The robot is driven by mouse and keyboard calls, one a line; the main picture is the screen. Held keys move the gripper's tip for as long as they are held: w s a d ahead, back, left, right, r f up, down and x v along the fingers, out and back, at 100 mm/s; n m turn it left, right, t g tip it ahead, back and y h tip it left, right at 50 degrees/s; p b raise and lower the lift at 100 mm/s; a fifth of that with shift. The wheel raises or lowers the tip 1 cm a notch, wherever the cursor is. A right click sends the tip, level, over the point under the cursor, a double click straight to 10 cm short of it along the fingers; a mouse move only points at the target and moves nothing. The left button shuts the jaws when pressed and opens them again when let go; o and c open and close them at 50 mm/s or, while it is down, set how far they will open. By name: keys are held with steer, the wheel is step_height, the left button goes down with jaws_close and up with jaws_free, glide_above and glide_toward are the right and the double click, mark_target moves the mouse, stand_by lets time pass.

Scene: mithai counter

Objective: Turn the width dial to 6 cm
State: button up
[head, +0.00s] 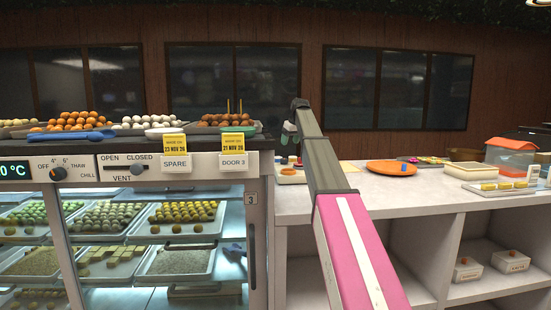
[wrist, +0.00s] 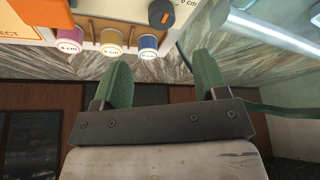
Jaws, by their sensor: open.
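A dark round dial (wrist: 161,14) with an orange mark is at the top of the wrist view, partly cut off by the edge. A "6 cm" label is printed to its right; the full scale is out of view, so I cannot tell its setting. My gripper (wrist: 152,85) has two green fingers, open and empty, below the dial in the picture and apart from it. In the head view my gripper (head: 290,133) is small and partly hidden by my arm, above the left part of the white counter. I cannot make out the dial there.
A pale tube (wrist: 265,30) runs at the right. In the head view, a glass sweets case (head: 150,230) stands left; an orange plate (head: 391,167) lies on the counter (head: 420,190).

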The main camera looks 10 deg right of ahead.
mark_target(284, 161)
steer(key=x, duration=1)
steer(key=shift+w+a+f, duration=0.1)
steer(key=shift+a+f, duration=0.15)
steer(key=shift+f, duration=0.05)
steer(key=c, duration=0.9)
